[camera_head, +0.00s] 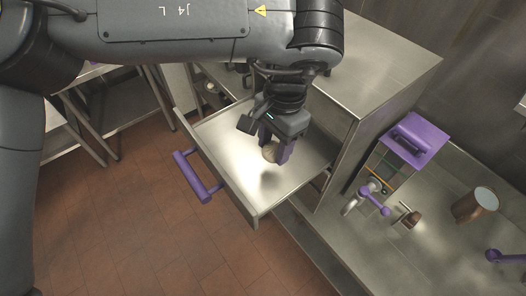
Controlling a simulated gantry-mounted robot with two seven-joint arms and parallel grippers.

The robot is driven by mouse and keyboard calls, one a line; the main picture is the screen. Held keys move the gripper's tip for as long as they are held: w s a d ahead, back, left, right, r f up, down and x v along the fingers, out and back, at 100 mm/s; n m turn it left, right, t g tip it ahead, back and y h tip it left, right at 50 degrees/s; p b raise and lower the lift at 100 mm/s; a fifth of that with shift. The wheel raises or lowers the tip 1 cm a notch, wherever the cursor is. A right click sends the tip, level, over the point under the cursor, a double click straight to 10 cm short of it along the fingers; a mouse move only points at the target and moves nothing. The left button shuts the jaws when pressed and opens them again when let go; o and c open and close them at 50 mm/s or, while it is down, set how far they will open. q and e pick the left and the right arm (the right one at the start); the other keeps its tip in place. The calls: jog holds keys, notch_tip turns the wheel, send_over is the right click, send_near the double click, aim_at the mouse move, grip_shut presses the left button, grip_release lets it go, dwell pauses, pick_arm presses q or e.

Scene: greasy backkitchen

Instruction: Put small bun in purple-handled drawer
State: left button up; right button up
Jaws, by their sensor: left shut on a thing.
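The purple-handled drawer (222,137) is pulled open from a steel cabinet, and its purple handle (197,177) faces the lower left. My left gripper (272,154) points down over the inside of the drawer. It is shut on the small bun (269,154), a pale piece partly hidden by the fingers. A dark shadow lies on the drawer floor below it. I cannot tell whether the bun touches the drawer floor. My right gripper is not in view.
The steel cabinet top (385,50) is bare at the upper right. A purple-lidded box (413,139), a purple-handled tap or valve (374,199) and a brown cup (474,205) stand on the lower counter. Tiled floor (130,225) is clear at lower left.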

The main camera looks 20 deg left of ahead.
aim_at(263, 165)
pick_arm(q)
jog(key=shift+a+f, duration=0.4)
jog(key=shift+a, duration=0.2)
jog(key=shift+a+f, duration=0.4)
jog(key=shift+a, duration=0.2)
notch_tip(263, 165, down, 3)
jog(key=shift+f+p, duration=0.2)
jog(key=shift+p, duration=0.55)
jog(key=shift+f, duration=0.25)
jog(key=shift+f, duration=0.2)
jog(key=o, duration=1)
jog(key=shift+r, duration=0.15)
jog(key=r, duration=0.4)
jog(key=w+r, duration=0.1)
jog(key=r, duration=0.3)
jog(key=r+b, duration=0.1)
jog(key=r, duration=0.3)
jog(key=shift+w+d, duration=0.15)
jog(key=shift+d, duration=0.2)
